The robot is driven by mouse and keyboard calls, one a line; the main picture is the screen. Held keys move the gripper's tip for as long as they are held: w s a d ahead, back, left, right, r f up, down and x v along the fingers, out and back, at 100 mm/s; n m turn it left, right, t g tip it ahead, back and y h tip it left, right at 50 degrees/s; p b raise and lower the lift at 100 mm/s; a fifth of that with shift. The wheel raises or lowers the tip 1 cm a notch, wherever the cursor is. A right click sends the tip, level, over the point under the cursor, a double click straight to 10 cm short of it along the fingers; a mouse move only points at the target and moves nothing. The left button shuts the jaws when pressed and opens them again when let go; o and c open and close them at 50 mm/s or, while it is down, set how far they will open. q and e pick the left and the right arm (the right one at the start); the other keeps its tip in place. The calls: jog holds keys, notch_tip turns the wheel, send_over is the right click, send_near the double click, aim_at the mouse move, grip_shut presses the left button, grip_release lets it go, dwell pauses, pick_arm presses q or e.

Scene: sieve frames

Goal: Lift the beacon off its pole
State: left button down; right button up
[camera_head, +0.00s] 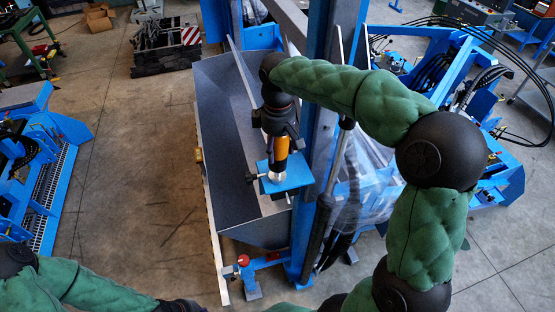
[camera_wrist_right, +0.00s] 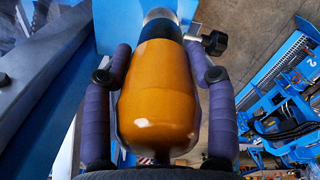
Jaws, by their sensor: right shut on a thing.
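The orange beacon (camera_head: 281,152) hangs below my right gripper (camera_head: 279,140) in the head view, with a dark band at its lower end. In the right wrist view the beacon (camera_wrist_right: 157,100) fills the middle, between the two purple fingers of my right gripper (camera_wrist_right: 158,70), which is shut on it. Below the band is a silvery pole end (camera_head: 275,177) at a blue bracket (camera_head: 292,174). I cannot tell whether the beacon and pole touch. My left forearm shows at the lower left, but its gripper is out of view.
A tall blue column (camera_head: 325,100) stands close to the right of the bracket. A grey sloped panel (camera_head: 222,110) lies behind and left of it. A black knob (camera_wrist_right: 214,43) sticks out beside the pole. Open concrete floor (camera_head: 130,170) lies to the left.

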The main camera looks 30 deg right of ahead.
jog(key=shift+r, duration=0.3)
jog(key=shift+r+p, duration=1)
jog(key=shift+r, duration=0.05)
